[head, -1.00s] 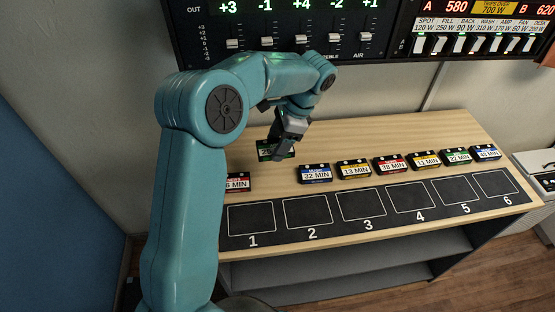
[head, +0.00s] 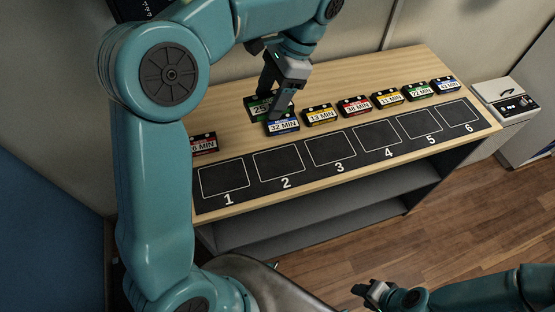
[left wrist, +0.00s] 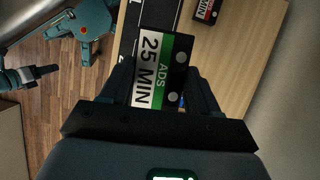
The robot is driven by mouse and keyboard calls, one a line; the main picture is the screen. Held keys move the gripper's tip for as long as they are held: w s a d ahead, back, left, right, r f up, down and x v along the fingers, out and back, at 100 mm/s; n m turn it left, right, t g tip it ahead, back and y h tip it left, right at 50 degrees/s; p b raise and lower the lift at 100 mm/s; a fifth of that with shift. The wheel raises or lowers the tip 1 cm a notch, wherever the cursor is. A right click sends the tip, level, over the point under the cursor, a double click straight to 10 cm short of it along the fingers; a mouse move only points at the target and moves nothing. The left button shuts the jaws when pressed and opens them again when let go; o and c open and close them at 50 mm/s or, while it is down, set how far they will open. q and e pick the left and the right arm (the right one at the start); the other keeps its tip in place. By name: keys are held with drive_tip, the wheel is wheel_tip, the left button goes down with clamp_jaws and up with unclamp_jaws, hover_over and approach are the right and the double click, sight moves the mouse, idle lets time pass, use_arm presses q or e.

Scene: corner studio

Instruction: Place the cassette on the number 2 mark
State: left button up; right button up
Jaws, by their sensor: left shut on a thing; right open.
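My left gripper (head: 274,98) is shut on the green and black "25 MIN" cassette (head: 256,107); the fingers hide part of it in the head view. In the left wrist view this cassette (left wrist: 160,68) sits between the two fingers, labelled "ADS 25 MIN". It is just behind the blue "32 MIN" cassette in the picture; its height above the table is hard to tell. The number 2 mark (head: 278,163) is an empty outlined square on the black strip, nearer the front edge. My right gripper (head: 368,290) is open and empty, low in front of the table.
A row of cassettes stands behind the strip: "32 MIN" (head: 283,125), "13 MIN" (head: 320,116), "38 MIN" (head: 355,106) and several others to the right. A red one (head: 204,144) is at the left, partly hidden by my arm. All the numbered squares are empty.

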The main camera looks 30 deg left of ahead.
use_arm(q)
drive_tip(key=shift+d+r, duration=0.1)
drive_tip(key=shift+d, duration=0.75)
drive_tip(key=shift+d+m, duration=0.3)
drive_tip(key=b, duration=0.2)
hover_over(276, 163)
drive_tip(key=w, duration=0.1)
drive_tip(key=f, duration=0.9)
drive_tip(key=d+f, duration=0.1)
drive_tip(key=f, duration=0.4)
drive_tip(key=shift+f, duration=0.3)
wheel_tip(276, 163, down, 5)
drive_tip(key=shift+a+f, duration=0.1)
drive_tip(key=shift+t, duration=0.3)
drive_tip(key=o, duration=1.1)
drive_tip(key=shift+f, duration=0.15)
drive_tip(key=shift+c, duration=0.2)
